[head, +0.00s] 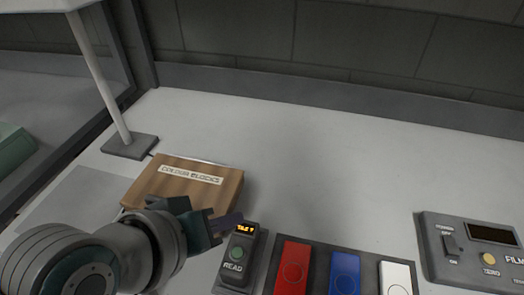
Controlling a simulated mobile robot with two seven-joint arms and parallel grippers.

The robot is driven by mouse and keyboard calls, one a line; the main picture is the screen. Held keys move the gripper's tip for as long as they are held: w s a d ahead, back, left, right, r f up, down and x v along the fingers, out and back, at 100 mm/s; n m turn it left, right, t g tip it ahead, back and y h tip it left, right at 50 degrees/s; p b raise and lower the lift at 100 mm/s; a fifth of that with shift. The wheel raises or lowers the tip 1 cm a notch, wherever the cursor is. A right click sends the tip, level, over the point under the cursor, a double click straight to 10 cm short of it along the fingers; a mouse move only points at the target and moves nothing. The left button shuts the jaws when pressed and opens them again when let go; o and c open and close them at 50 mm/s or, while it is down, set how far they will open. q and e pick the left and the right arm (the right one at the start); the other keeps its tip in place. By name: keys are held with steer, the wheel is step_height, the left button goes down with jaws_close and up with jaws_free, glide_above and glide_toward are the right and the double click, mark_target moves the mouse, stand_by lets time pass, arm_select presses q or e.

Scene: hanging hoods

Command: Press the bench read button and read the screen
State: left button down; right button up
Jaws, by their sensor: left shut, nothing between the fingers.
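The bench read unit (224,276) is a small dark box at the bottom centre. It has a round green button (237,253) above the word READ. Its small screen (245,228), at the top of the unit, shows orange text that looks like "TAKE" and one more character too small to be sure of. My left gripper (232,221) is shut and empty, with its tips just left of the screen and above the button in the picture. I cannot tell whether it touches the unit. My right gripper is not in view.
A wooden box labelled COLOUR BLOCKS (205,180) lies behind my left gripper. Red (292,268), blue (344,272) and white (396,277) blocks sit on a dark tray right of the unit. A grey meter (440,262) with a dark display is at far right. The bench behind is clear.

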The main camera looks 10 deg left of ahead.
arm_select(q)
steer(key=b, duration=0.8)
glide_above(237, 253)
steer(key=s, duration=0.1)
step_height(237, 253, down, 8)
steer(key=shift+a+r, duration=0.1)
steer(key=shift+f, duration=0.45)
stand_by(0.9)
steer(key=shift+f, duration=0.4)
steer(key=shift+f+b, duration=0.4)
stand_by(0.5)
stand_by(0.3)
steer(key=shift+r+p, duration=0.85)
steer(key=shift+p, duration=0.2)
